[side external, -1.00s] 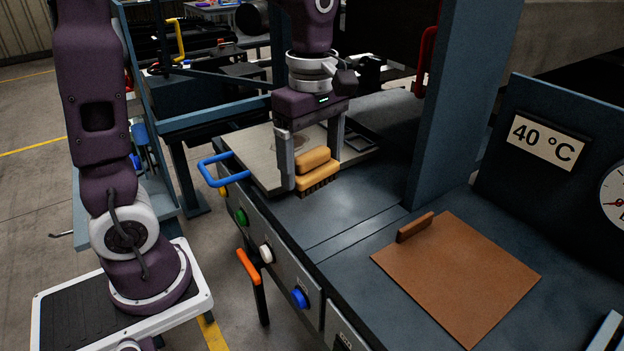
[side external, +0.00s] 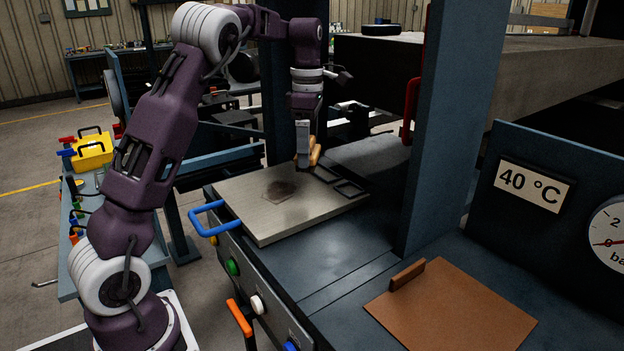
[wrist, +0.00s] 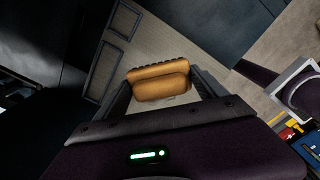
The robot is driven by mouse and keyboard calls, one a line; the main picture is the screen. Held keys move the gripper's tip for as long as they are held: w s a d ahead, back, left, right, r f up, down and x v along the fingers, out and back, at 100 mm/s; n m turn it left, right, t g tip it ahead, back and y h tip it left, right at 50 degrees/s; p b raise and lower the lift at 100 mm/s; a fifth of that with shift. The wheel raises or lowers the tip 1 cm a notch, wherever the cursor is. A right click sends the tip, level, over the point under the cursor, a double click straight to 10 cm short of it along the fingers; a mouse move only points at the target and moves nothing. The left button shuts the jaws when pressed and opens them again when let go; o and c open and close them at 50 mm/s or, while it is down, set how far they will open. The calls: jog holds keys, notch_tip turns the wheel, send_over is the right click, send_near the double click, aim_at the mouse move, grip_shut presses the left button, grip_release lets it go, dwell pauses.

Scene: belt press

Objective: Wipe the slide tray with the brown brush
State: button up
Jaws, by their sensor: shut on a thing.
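The slide tray (side external: 245,220) is a pale flat plate with a blue handle (side external: 208,218) at its near left. A dark smudge (side external: 281,188) and a small light brown patch mark its top. My gripper (side external: 305,158) is over the tray's far edge, pointing down, shut on the brown brush (side external: 316,153). The wrist view shows the tan brush body (wrist: 158,84) between my two fingers, with dark bristles along one edge. I cannot tell whether the bristles touch the tray.
Dark rectangular frames (side external: 347,187) lie by the tray's far right edge. A blue-grey post (side external: 432,130) rises to the right. A brown sheet (side external: 450,310) with an upright strip lies on the front right bench.

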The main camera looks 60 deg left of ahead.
jog(key=w+a+f+n, duration=0.1)
jog(key=w+a+n, duration=0.1)
jog(key=a, duration=0.7)
jog(key=shift+f, duration=3.35)
jog(key=shift+s+f, duration=0.25)
jog(key=shift+f, duration=0.6)
jog(key=shift+c, duration=0.6)
jog(key=shift+s, duration=5.3)
jog(key=shift+s+d, duration=0.15)
jog(key=shift+d, duration=0.65)
jog(key=shift+w, duration=5.8)
jog(key=shift+s+d, duration=0.1)
jog(key=shift+d, duration=0.75)
jog(key=shift+s, duration=5.75)
jog(key=shift+d, duration=0.75)
jog(key=shift+w, duration=5.8)
jog(key=shift+r, duration=4.15)
